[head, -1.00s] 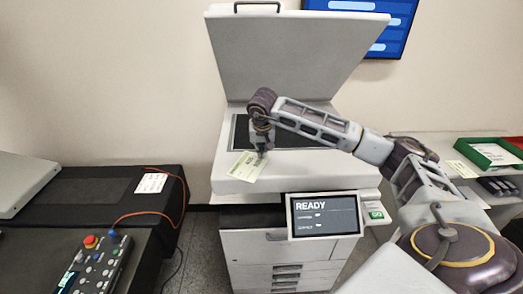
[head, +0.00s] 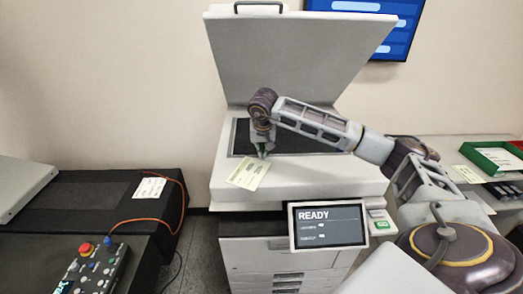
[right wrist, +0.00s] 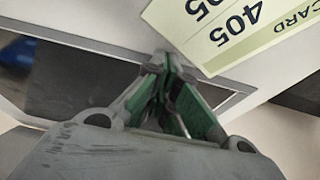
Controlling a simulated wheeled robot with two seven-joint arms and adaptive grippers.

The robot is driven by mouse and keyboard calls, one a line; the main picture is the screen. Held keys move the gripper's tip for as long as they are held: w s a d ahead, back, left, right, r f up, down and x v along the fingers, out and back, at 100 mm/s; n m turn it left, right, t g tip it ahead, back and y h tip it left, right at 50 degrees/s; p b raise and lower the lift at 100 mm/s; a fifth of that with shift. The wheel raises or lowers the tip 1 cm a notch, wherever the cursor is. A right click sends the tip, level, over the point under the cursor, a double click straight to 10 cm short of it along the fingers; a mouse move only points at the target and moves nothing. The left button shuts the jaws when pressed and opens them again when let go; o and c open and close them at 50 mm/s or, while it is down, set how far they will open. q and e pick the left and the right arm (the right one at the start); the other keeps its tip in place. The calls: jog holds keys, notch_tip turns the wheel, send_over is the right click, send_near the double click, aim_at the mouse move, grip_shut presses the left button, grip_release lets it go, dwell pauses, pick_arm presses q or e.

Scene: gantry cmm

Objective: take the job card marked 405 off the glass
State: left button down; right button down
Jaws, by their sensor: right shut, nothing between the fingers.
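The job card marked 405 (head: 248,172) is pale yellow-green and lies tilted on the white front rim of the copier, in front of the dark glass (head: 290,137). Its number 405 reads clearly in the right wrist view (right wrist: 228,28). My right gripper (head: 263,154) is over the front edge of the glass, just behind the card. In the right wrist view its fingertips (right wrist: 170,62) are together and empty, beside the card's edge. Whether they touch the surface I cannot tell. My left gripper is not in view.
The copier lid (head: 295,60) stands open behind the glass. A display reading READY (head: 328,226) is on the copier's front. A green-edged tray (head: 497,158) stands at the right. A black table with a control box (head: 92,268) and orange cable is at the left.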

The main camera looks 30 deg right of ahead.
jog(key=shift+w+r, duration=0.15)
jog(key=shift+r, duration=0.15)
jog(key=v, duration=0.2)
jog(key=shift+s+a+r, duration=0.15)
jog(key=shift+s+r, duration=0.05)
jog(key=shift+s, duration=0.1)
jog(key=b+v, duration=0.1)
jog(key=v, duration=0.5)
jog(key=shift+r, duration=0.4)
jog(key=shift+s, duration=0.1)
